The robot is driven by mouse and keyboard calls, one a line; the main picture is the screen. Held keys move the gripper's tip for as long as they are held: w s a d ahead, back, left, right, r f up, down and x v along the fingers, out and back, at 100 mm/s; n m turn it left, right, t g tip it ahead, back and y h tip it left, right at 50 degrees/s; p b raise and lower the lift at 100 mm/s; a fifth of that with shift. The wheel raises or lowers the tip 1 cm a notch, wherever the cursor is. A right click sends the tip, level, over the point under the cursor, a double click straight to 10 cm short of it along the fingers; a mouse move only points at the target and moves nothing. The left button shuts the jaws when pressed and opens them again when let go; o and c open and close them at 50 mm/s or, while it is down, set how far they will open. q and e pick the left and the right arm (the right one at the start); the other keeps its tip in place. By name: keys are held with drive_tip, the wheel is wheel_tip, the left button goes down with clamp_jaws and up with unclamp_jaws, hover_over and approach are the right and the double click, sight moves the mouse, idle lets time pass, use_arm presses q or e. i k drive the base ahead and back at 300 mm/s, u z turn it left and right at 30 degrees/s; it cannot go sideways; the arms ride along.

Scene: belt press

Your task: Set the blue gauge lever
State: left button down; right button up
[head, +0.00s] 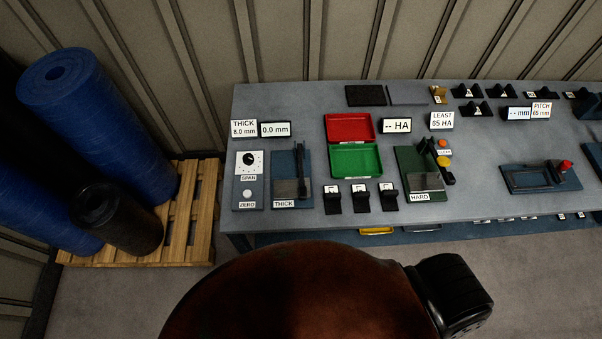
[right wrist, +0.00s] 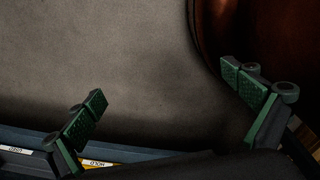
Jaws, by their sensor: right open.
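The blue thickness gauge (head: 285,160), labelled THICK, stands near the left end of the bench in the head view. Its dark lever (head: 301,165) runs along the gauge's right side, with a dark grey plate (head: 286,189) at the front. The display (head: 274,129) behind it reads 0.0 mm. My right gripper (right wrist: 172,110) is open and empty in the right wrist view, with its green-padded fingers wide apart over the grey floor. It is away from the gauge. My left gripper is in neither view.
A panel with a SPAN dial (head: 250,162) and ZERO button stands left of the gauge. Red (head: 349,118) and green (head: 356,162) trays, black tagged holders (head: 360,198) and a green HARD gauge (head: 408,162) lie to its right. Blue rolls (head: 95,110) and a pallet (head: 203,200) stand left of the bench.

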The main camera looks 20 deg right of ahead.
sight(302, 189)
drive_tip(key=k, duration=1.3)
drive_tip(key=z, duration=0.2)
drive_tip(key=i, duration=0.8)
drive_tip(key=u, duration=0.15)
